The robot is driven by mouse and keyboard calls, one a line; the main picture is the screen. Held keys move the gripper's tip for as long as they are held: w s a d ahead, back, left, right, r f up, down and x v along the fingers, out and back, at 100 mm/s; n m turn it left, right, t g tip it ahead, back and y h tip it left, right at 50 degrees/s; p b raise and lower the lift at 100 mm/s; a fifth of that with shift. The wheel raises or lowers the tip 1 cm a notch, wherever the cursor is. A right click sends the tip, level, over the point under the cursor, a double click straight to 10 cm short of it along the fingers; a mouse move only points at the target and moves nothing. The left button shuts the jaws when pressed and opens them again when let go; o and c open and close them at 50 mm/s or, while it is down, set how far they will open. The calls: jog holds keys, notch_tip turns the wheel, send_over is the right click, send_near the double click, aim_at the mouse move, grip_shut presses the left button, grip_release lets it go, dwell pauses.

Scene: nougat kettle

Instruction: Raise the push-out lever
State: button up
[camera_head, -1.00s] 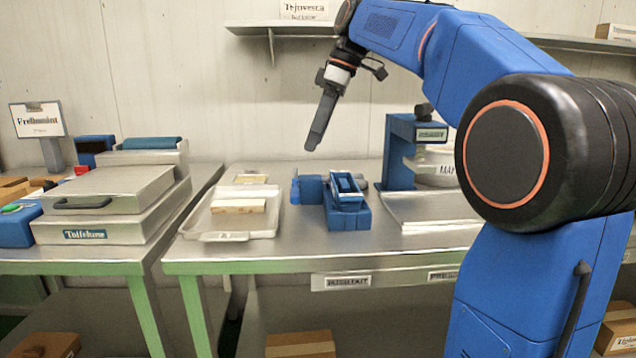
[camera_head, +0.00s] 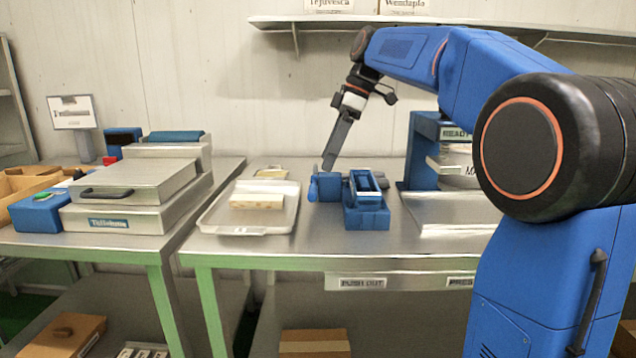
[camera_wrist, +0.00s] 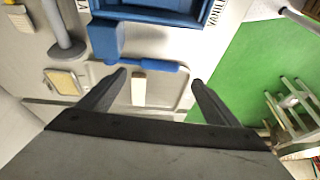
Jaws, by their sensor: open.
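The blue push-out device stands on the steel table, with an open-topped blue box (camera_head: 367,208) and a smaller blue block (camera_head: 328,187) at its left. A slim blue bar that looks like the push-out lever (camera_head: 312,189) is at the block's left side. In the wrist view the bar (camera_wrist: 152,65) extends from the blue block (camera_wrist: 105,40), level across the picture. My gripper (camera_head: 328,165) points down just above the block. In the wrist view my gripper (camera_wrist: 155,90) is open and empty, its fingers spread to both sides of the bar, which appears beyond the fingertips.
A shallow tray (camera_head: 215,222) with a pale slab (camera_head: 257,201) lies left of the device. A blue press-like stand (camera_head: 422,155) rises to its right. A grey round post (camera_wrist: 65,45) stands behind the device. Green floor (camera_wrist: 235,75) shows past the table's front edge.

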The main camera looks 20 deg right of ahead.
aim_at(315, 188)
jog(key=x, duration=0.8)
jog(key=shift+c, duration=0.3)
